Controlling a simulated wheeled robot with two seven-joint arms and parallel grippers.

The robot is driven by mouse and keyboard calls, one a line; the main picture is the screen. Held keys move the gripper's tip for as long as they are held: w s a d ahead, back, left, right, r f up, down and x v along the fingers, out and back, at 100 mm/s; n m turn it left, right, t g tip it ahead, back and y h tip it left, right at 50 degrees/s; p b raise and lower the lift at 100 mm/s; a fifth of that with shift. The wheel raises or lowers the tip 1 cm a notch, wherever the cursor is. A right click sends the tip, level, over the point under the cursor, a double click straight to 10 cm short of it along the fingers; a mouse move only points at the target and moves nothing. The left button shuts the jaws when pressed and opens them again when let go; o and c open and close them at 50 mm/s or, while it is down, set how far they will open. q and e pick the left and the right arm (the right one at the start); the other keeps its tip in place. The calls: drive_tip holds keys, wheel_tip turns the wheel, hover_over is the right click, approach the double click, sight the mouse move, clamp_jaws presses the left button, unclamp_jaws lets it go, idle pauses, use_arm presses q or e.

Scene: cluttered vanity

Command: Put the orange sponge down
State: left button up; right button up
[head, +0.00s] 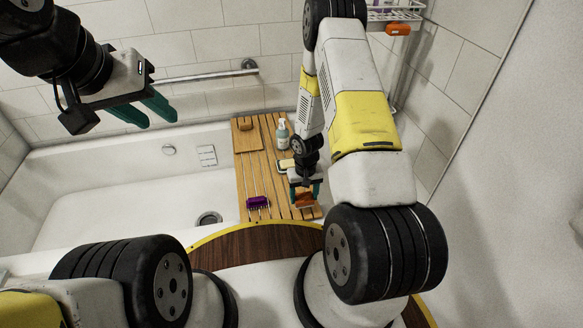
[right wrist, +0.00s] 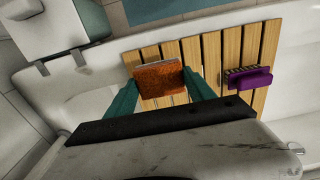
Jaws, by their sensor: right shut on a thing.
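The orange sponge (right wrist: 160,78) is between the teal fingers of my right gripper (right wrist: 163,84) in the right wrist view, with a finger against each side. In the head view, the sponge (head: 304,201) shows just below the right gripper (head: 305,190), over the front right part of the slatted wooden bath board (head: 246,170). I cannot tell whether the sponge touches the slats. My left gripper (head: 153,112) is open and empty at the upper left, over the tub and far from the board.
A purple brush (head: 258,202) lies on the board's front left; it also shows in the right wrist view (right wrist: 250,78). A pump bottle (head: 282,135), a wooden block (head: 247,139) and a pale bar (head: 287,164) are on the board. A wire rack (head: 393,14) holds an orange item (head: 398,29).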

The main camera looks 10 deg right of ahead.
drive_tip(key=w, duration=0.5)
drive_tip(key=shift+w+f, duration=0.25)
drive_tip(key=shift+w, duration=0.1)
drive_tip(key=shift+f, duration=1.75)
drive_tip(key=shift+f, duration=0.1)
drive_tip(key=o, duration=1.6)
wheel_tip(320, 180, up, 12)
